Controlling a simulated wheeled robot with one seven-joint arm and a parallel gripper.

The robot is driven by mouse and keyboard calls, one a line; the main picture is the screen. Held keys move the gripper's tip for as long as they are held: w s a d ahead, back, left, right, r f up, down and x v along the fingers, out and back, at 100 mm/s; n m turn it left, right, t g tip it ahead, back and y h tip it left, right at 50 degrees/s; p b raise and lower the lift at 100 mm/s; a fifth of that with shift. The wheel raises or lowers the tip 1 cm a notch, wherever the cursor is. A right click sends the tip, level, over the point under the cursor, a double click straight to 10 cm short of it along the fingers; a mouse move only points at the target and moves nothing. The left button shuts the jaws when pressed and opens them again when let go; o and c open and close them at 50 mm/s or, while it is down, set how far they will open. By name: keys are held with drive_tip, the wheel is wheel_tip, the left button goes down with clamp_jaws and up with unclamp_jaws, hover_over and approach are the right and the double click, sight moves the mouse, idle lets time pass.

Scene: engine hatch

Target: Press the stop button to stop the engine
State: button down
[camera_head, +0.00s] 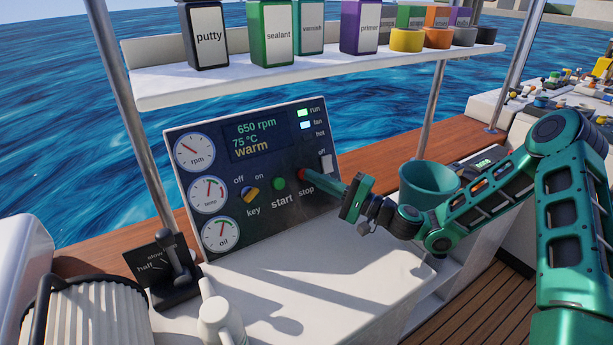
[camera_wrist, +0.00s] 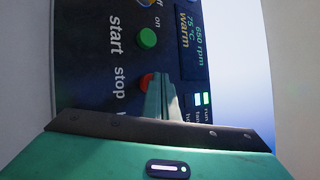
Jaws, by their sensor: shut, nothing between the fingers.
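The engine panel (camera_head: 262,205) stands upright on the white counter. Its display (camera_head: 258,138) reads 650 rpm, 75 °C, warm. The red stop button (camera_head: 303,174) is at its lower right, partly covered by my fingers; in the wrist view the stop button (camera_wrist: 147,82) shows beside my fingertips. The green start button (camera_head: 279,183) is left of it, also seen in the wrist view (camera_wrist: 147,38). My gripper (camera_head: 312,177) is shut and empty, its tips at the stop button. I cannot tell whether they touch it.
The yellow and black key switch (camera_head: 250,194) is left of start. A white switch (camera_head: 326,162) sits above stop. A teal bucket (camera_head: 428,182) stands near my arm. A shelf (camera_head: 310,78) of containers hangs above.

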drive_tip(key=shift+w+a+f, duration=0.25)
drive_tip(key=shift+w+a, duration=0.1)
drive_tip(key=shift+w, duration=0.1)
idle(0.7)
idle(0.4)
drive_tip(key=shift+s+d+r, duration=0.25)
drive_tip(key=shift+s+d, duration=0.1)
drive_tip(key=shift+s, duration=0.15)
drive_tip(key=shift+s+d+r, duration=0.25)
drive_tip(key=shift+s+d, duration=0.05)
drive_tip(key=shift+s, duration=0.15)
drive_tip(key=s, duration=0.1)
drive_tip(key=s+d+r, duration=0.2)
drive_tip(key=shift+s+d, duration=0.25)
drive_tip(key=shift+s, duration=0.1)
idle(0.5)
